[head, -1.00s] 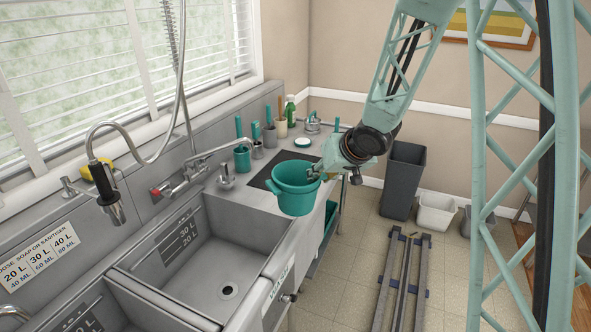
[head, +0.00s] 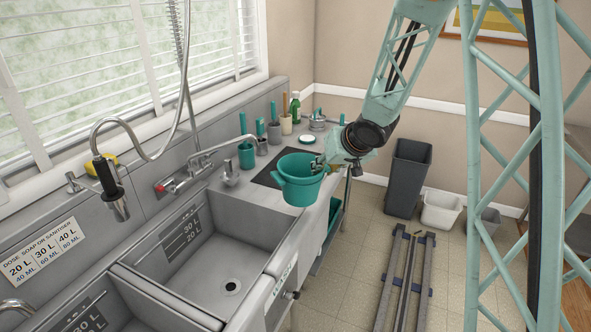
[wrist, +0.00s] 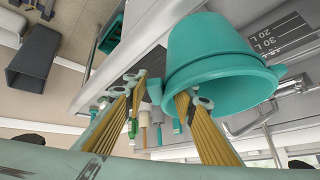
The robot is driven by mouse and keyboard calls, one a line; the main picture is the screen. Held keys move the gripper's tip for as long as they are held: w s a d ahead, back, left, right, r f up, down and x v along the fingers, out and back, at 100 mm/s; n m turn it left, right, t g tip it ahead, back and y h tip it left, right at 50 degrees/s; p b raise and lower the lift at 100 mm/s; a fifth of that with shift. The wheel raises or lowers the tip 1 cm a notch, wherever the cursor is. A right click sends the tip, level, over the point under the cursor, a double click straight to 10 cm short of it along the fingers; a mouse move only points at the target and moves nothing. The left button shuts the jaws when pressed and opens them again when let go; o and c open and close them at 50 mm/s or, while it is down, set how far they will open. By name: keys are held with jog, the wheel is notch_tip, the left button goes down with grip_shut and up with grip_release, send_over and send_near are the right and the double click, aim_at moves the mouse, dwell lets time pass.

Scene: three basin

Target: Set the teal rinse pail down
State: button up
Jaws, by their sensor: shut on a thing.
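The teal rinse pail (head: 298,186) is upright in the head view, over the front edge of the counter at the far end of the sink. It also fills the upper middle of the wrist view (wrist: 215,65). My gripper (head: 318,165) is shut on the pail at the right side of its rim. In the wrist view its yellow-ribbed fingers (wrist: 165,95) show, one overlapping the pail's rim. The pail's base hides part of the counter, and I cannot tell how much space is under it.
A dark mat (head: 265,178) lies on the counter behind the pail. The empty sink (head: 205,262) is in front. A grey bin (head: 408,178) stands on the floor.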

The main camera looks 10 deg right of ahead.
jog(key=w+f, duration=0.2)
jog(key=w, duration=0.6)
jog(key=w+f+m+h, duration=0.1)
jog(key=w+f, duration=0.1)
jog(key=w, duration=0.7)
jog(key=shift+w+d+f+p, duration=0.15)
jog(key=shift+w+f+p, duration=0.1)
jog(key=shift+p, duration=0.1)
jog(key=w+d+f+p, duration=0.1)
jog(key=w+d+p, duration=0.1)
jog(key=w+p, duration=0.9)
jog(key=shift+w+d+f, duration=0.15)
jog(key=shift+w+d, duration=0.15)
jog(key=shift+w, duration=1.9)
jog(key=shift+w+f+b, duration=0.15)
jog(key=shift+f+b, duration=1.25)
jog(key=shift+f, duration=0.45)
jog(key=o, duration=1.1)
jog(key=shift+f, duration=0.15)
